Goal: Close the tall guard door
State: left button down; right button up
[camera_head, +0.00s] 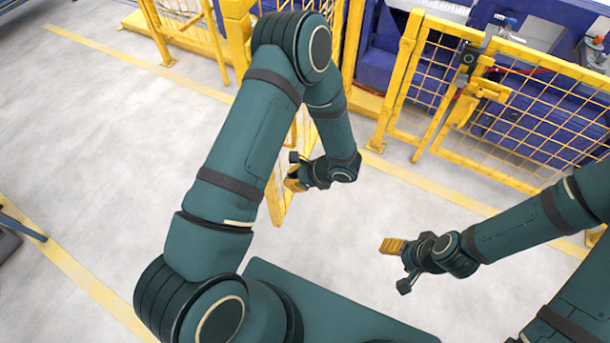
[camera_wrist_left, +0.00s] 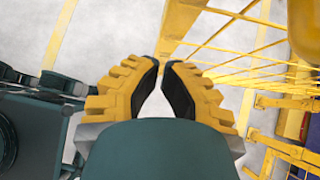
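The tall guard door (camera_head: 278,195) is a yellow-framed mesh panel standing swung out into the floor area, largely hidden behind my left arm in the head view. Its frame and mesh also show in the left wrist view (camera_wrist_left: 181,22), beyond the fingertips and at upper right. My left gripper (camera_head: 292,184) is at the door's near free edge. In the left wrist view its fingertips (camera_wrist_left: 161,64) are nearly together with a thin gap, and the frame bar passes just beyond them. Contact is unclear. My right gripper (camera_head: 388,246) is over bare floor, away from the door; its finger gap is unclear.
Yellow fence panels (camera_head: 540,105) with a latch unit (camera_head: 490,90) stand at right before a blue machine (camera_head: 390,40). Another yellow fence (camera_head: 185,22) stands at upper left. Open grey floor (camera_head: 90,130) lies left, with yellow lines.

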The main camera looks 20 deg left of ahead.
pick_arm(q)
jog(key=shift+s+a+r, duration=0.1)
jog(key=shift+s+a, duration=0.05)
jog(key=shift+a, duration=1.7)
